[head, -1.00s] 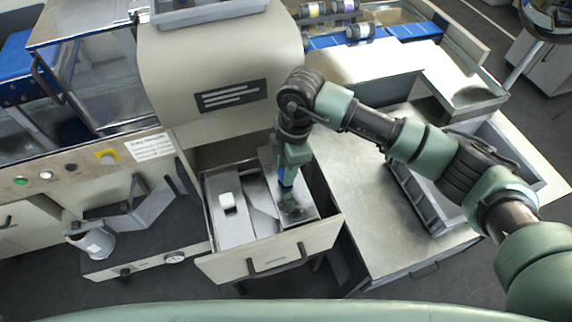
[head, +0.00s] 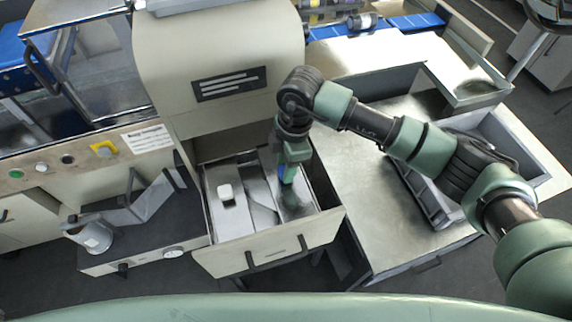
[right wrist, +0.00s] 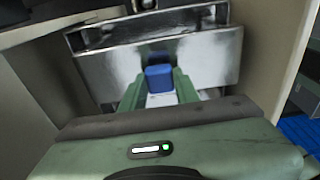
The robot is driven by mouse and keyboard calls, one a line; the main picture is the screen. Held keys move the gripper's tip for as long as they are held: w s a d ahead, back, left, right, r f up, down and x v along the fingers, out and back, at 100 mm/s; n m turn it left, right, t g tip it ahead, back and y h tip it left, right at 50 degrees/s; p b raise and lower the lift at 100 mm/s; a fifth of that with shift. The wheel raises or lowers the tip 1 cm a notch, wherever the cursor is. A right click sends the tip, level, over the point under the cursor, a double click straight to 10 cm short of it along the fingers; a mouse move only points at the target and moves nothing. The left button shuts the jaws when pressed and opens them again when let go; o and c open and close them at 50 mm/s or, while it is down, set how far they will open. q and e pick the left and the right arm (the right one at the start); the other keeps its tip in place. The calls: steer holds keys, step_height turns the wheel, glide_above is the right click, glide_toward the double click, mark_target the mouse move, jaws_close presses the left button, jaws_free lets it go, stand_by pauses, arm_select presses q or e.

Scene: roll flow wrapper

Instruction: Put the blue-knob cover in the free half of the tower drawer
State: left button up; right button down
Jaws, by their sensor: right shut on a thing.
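The tower drawer (head: 236,257) is pulled open below the beige tower. A metal cover with a white knob (head: 225,192) lies in its left half. My right gripper (head: 287,180) points down into the right half, shut on the blue knob (right wrist: 159,78). The shiny metal blue-knob cover (head: 297,207) is at the right half of the drawer; it also fills the upper middle of the right wrist view (right wrist: 205,66). I cannot tell whether it rests on the drawer floor. My left gripper is not in view.
A metal worktable (head: 385,235) with a grey tray (head: 425,200) stands right of the drawer, under my right arm. A lower unit with a bent metal chute (head: 150,205) and a cup (head: 95,238) is at left. The drawer's front wall and handle face me.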

steer(key=shift+f+b, duration=0.55)
steer(key=shift+f, duration=0.3)
steer(key=c, duration=1.1)
jaws_free()
steer(key=shift+o, duration=0.7)
steer(key=r, duration=0.2)
steer(key=r+b, duration=0.1)
steer(key=r, duration=0.2)
steer(key=d+r, duration=0.1)
steer(key=r, duration=0.1)
steer(key=shift+w+r, duration=0.15)
steer(key=shift+r, duration=0.25)
